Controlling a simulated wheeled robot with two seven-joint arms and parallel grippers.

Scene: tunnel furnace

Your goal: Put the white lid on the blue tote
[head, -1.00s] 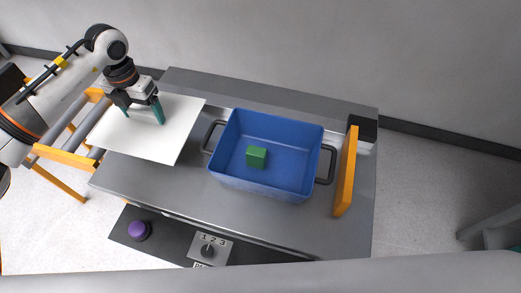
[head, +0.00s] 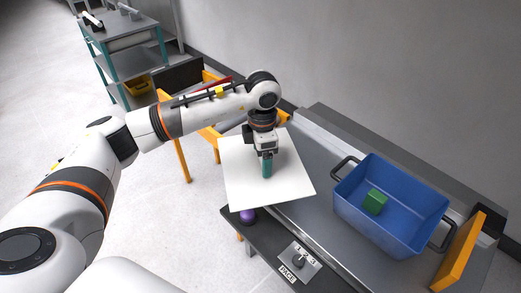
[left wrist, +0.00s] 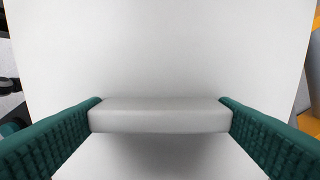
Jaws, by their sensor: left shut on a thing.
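The blue tote (head: 408,232) stands open on the grey work surface at the right of the head view, with a green cube (head: 375,202) inside it. The white lid (head: 240,188) is a flat square sheet left of the tote, apart from it. My left gripper (head: 267,168) is over the lid's middle. In the left wrist view, the teal fingers are shut on the lid's raised handle (left wrist: 160,116), one at each end. Whether the lid touches the surface below is hard to tell. My right gripper is not in view.
An orange bar (head: 459,254) stands right of the tote. A control panel with a purple button (head: 248,216) and a dial (head: 299,262) lies along the front edge. A grey shelf rack (head: 120,50) stands at the back left.

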